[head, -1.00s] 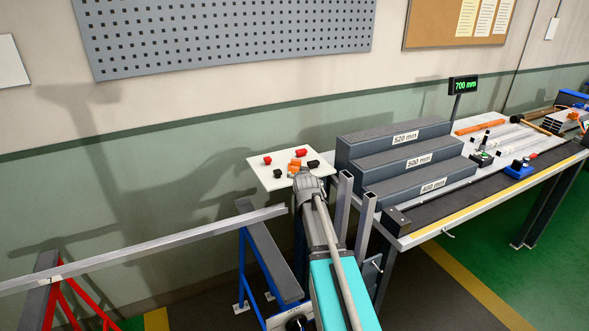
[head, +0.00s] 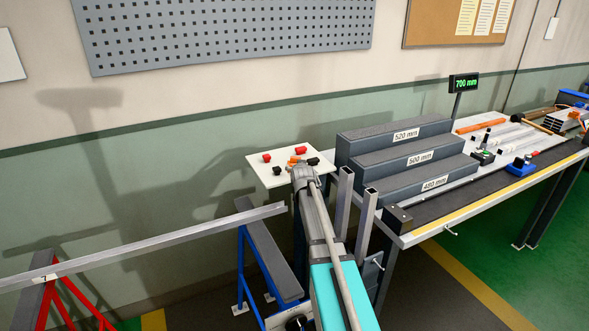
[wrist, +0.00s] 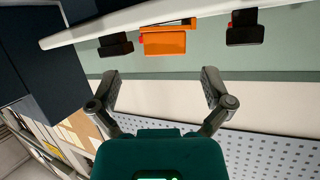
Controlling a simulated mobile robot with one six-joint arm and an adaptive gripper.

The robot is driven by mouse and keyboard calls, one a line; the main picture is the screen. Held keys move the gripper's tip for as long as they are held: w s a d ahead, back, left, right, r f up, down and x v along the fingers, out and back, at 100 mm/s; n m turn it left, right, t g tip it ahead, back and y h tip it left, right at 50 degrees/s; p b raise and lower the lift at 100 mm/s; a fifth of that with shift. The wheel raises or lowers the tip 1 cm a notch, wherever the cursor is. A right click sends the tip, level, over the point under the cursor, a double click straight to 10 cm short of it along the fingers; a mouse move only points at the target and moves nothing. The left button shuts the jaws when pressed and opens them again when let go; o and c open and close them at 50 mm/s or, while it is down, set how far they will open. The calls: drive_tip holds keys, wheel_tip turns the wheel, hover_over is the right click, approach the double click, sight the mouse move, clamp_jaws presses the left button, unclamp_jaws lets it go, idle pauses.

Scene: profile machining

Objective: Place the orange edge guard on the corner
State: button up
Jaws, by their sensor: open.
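An orange edge guard (head: 293,161) lies on a small white plate (head: 264,178) among red and black pieces; my gripper partly covers it in the head view. In the wrist view the orange guard (wrist: 163,43) hangs over the white plate's edge (wrist: 75,34), ahead of and between my fingers. My gripper (wrist: 163,88) is open and empty, its fingertips apart from the guard. In the head view my gripper (head: 303,172) is at the plate's front edge. Which corner the task means is not clear from the pictures.
Black pieces (wrist: 115,45) (wrist: 245,28) flank the guard at the plate edge. A long metal profile (head: 150,252) rests on trestles at left. Upright posts (head: 344,200) stand right of my arm, beside grey stepped blocks (head: 395,145) and the workbench (head: 425,233).

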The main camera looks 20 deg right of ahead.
drive_tip(key=shift+w+d, duration=0.1)
drive_tip(key=shift+w, duration=0.1)
drive_tip(key=shift+b+x, duration=0.9)
drive_tip(key=shift+x, duration=1.75)
drive_tip(key=shift+w, duration=0.1)
drive_tip(key=shift+a, duration=0.25)
drive_tip(key=shift+r, duration=0.1)
drive_tip(key=c, duration=1.2)
drive_tip(key=shift+r, duration=0.1)
